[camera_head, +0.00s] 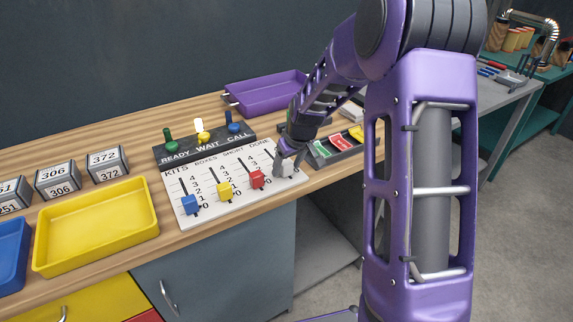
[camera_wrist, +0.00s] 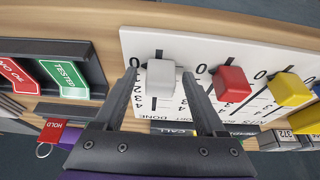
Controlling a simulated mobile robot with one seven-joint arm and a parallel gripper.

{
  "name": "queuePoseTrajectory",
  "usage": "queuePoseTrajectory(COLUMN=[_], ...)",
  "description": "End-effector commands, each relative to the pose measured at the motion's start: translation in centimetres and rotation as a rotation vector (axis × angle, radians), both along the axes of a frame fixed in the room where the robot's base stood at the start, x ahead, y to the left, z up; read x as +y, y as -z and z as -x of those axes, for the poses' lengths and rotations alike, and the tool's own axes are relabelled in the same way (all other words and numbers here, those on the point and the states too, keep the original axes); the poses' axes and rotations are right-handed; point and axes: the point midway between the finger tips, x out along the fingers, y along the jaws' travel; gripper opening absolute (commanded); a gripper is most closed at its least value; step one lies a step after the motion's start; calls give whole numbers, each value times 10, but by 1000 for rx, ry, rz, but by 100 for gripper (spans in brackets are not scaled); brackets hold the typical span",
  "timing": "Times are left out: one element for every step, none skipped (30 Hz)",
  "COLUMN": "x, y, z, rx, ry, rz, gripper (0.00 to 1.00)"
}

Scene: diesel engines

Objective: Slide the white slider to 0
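The white slider (camera_wrist: 161,78) is the knob in the DONE column of the white slider board (camera_wrist: 197,50). In the wrist view it sits near the end of its slot marked 0, with a short stretch of slot showing beyond it; its exact mark is hard to read. In the head view the white slider (camera_head: 288,169) is partly behind my gripper (camera_head: 284,158). My gripper (camera_wrist: 159,82) is open, with one finger on each side of the white knob and visible gaps between.
Red (camera_head: 257,180), yellow (camera_head: 225,191) and blue (camera_head: 190,204) sliders share the board. A READY/WAIT/CALL switch panel (camera_head: 205,148) stands behind it. A dark tray with green and red tags (camera_head: 335,146) lies to the right. A yellow tray (camera_head: 95,225) is at left.

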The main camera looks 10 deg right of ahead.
Motion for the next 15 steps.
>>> queuePoseTrajectory(x=[0,0,1,1,1,1,1,0,0,0,-1,-2,-2,-3,-4], y=[0,0,0,0,0,-1,-1,-3,-5,-8,-11,-17,-22,-28,-37], z=[0,-1,-1,-1,-1,-1,-1,-1,0,1,2,4,6,8,11], rx=[-1,-1,-2,-2,-2,-3,-3,-4,-4,-4,-5,-7,-8,-8,-9], ry=[0,0,0,0,0,0,0,0,0,0,-1,0,0,0,1], rz=[0,0,-1,-1,-1,-1,-1,0,0,0,0,0,1,1,1], gripper=[72,72,72,72,72,72,72,72,72,72,72,72,72,72,72])
